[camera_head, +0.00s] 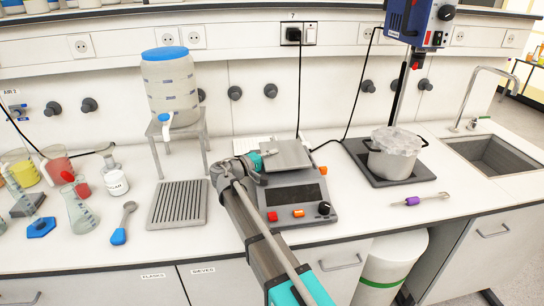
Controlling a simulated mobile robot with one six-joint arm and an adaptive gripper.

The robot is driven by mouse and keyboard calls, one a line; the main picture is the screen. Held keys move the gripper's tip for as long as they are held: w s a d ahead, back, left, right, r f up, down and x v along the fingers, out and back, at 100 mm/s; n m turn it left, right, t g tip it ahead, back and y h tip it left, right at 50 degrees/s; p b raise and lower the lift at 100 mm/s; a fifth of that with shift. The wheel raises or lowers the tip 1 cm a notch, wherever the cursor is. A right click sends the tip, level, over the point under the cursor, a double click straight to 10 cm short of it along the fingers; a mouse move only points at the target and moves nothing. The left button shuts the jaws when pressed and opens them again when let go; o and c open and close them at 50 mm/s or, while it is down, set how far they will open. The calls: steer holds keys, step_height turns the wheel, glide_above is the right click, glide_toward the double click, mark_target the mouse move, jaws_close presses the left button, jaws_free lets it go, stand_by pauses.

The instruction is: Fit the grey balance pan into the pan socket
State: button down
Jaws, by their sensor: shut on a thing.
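The grey balance pan (287,153) is a flat square plate over the back of the dark grey balance (298,205). My gripper (256,162) is at the pan's left edge and shut on it. My arm comes up from the bottom and covers the balance's left side. The pan socket cannot be made out; the pan and my gripper may hide it. I cannot tell whether the pan touches the balance. The balance has a dark display and red, orange and black controls at its front.
A ribbed grey drain tray (178,204) and a stand with a blue-lidded water container (170,85) are left of the balance. A bag-lined pot (393,153) stands right, under a blue stirrer (420,22). A purple-handled tool (412,200) lies at the front right.

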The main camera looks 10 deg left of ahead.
steer(key=shift+r+p, duration=0.15)
steer(key=shift+p, duration=0.2)
steer(key=shift+r+p, duration=0.3)
steer(key=shift+r, duration=0.05)
stand_by(0.6)
steer(key=shift+f+b, duration=0.35)
stand_by(1.2)
steer(key=shift+r+p, duration=0.35)
steer(key=shift+f+b, duration=0.65)
steer(key=shift+b, duration=0.05)
stand_by(1.0)
steer(key=shift+r+p, duration=0.3)
steer(key=shift+p, duration=0.1)
steer(key=shift+r+p, duration=0.3)
steer(key=shift+r, duration=0.05)
